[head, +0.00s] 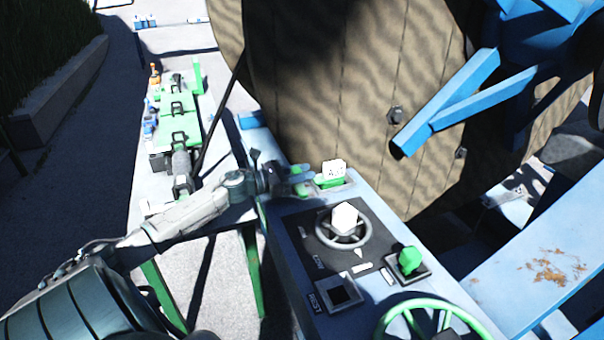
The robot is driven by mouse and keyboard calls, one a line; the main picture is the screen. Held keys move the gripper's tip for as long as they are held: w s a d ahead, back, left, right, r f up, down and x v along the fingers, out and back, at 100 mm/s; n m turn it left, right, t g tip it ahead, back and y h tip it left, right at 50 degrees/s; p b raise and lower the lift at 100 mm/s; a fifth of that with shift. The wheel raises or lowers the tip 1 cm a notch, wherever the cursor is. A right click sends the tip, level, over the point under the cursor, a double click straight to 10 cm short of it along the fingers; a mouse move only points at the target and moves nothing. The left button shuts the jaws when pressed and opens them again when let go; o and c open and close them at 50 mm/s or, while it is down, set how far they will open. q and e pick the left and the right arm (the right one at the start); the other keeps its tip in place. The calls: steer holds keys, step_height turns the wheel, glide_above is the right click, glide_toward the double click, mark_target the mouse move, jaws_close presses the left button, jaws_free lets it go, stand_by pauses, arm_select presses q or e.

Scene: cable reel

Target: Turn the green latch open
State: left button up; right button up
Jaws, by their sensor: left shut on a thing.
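The green latch (328,182) sits at the far left corner of the light blue control panel (286,234), with a white block (334,167) above it. My left gripper (299,180) reaches in from the left and is shut at the latch's left side. Green shows around the fingertips, and the exact grip is too small to make out. The latch's turn angle is hard to tell. My right gripper is not in view.
The panel also holds a grey handwheel (343,243) with a white hub, a green knob (408,260) and a square recess (340,294). A green wheel (430,318) is at the front. The large cable reel (320,90) stands close behind. Green cases (178,130) lie on the left bench.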

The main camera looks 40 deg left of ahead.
arm_select(q)
steer(key=o, duration=1)
steer(key=shift+s+a+f, duration=0.1)
steer(key=shift+s, duration=0.1)
steer(key=shift+b+v, duration=0.7)
steer(key=shift+v, duration=0.35)
steer(key=shift+p+v, duration=0.3)
steer(key=shift+v, duration=1.15)
steer(key=p+v, duration=0.1)
steer(key=v, duration=0.1)
steer(key=p+v, duration=0.2)
steer(key=shift+r, duration=0.2)
steer(key=shift+s+a+f+p, duration=0.1)
steer(key=shift+s+a+p, duration=0.25)
steer(key=shift+s+p, duration=0.25)
